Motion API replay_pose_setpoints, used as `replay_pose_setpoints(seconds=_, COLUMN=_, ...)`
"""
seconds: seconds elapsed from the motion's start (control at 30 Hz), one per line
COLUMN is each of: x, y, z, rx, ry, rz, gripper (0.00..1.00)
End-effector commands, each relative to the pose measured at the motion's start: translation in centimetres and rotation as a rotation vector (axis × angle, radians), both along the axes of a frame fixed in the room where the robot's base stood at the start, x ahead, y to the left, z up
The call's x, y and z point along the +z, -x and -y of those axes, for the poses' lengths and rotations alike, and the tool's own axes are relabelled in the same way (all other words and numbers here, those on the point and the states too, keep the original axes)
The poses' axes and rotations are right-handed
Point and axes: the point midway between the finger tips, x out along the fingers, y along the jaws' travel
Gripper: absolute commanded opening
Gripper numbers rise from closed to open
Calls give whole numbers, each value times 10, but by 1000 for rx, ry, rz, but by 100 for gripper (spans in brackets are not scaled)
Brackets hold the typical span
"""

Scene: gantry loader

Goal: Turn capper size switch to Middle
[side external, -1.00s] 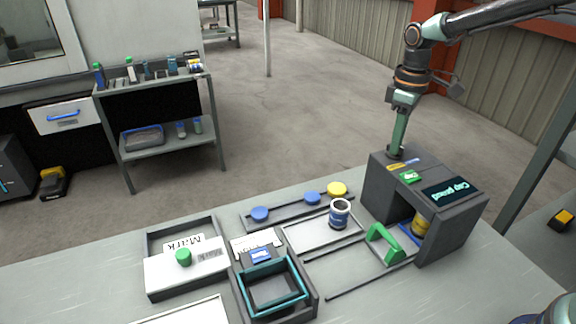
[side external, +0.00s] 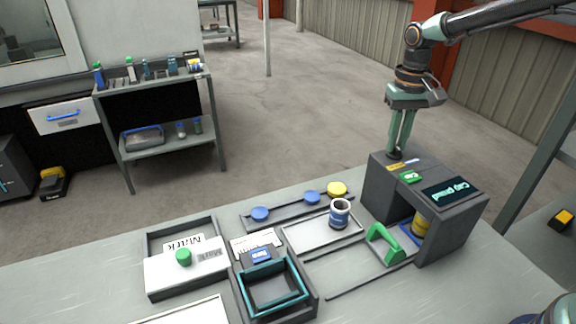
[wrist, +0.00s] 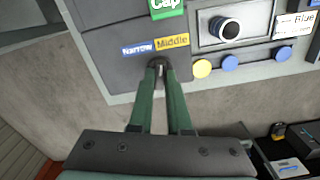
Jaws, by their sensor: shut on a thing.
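The capper (side external: 376,189) is a dark grey box at the right of the bench. The size switch (wrist: 158,65) is a small dark knob on its top, mostly hidden by my fingers. The wrist view shows a blue Narrow label (wrist: 137,49) and a yellow Middle label (wrist: 172,40) just beyond it. My gripper (wrist: 157,70) points down with its fingertips shut on the switch; it also shows in the side view (side external: 396,153). I cannot tell which label the switch points at.
The capper top has a green Cap button (side external: 411,177) and a dark display (side external: 450,190). A yellow container (side external: 421,226) stands inside the capper, behind a green handle (side external: 382,238).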

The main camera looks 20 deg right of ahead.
Motion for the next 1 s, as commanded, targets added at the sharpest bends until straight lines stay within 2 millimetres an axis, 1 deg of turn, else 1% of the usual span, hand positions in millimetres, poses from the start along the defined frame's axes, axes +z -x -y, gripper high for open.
replay_pose_setpoints(seconds=0.2, x=2, y=0, z=0, rx=-160, ry=0, rz=1, gripper=0)
replay_pose_setpoints(seconds=0.43, x=2, y=0, z=0, rx=-272, ry=0, rz=1, gripper=0)
replay_pose_setpoints(seconds=0.7, x=2, y=0, z=0, rx=-325, ry=-1, rz=1, gripper=0)
replay_pose_setpoints(seconds=1.0, x=2, y=0, z=0, rx=-331, ry=-1, rz=1, gripper=0)
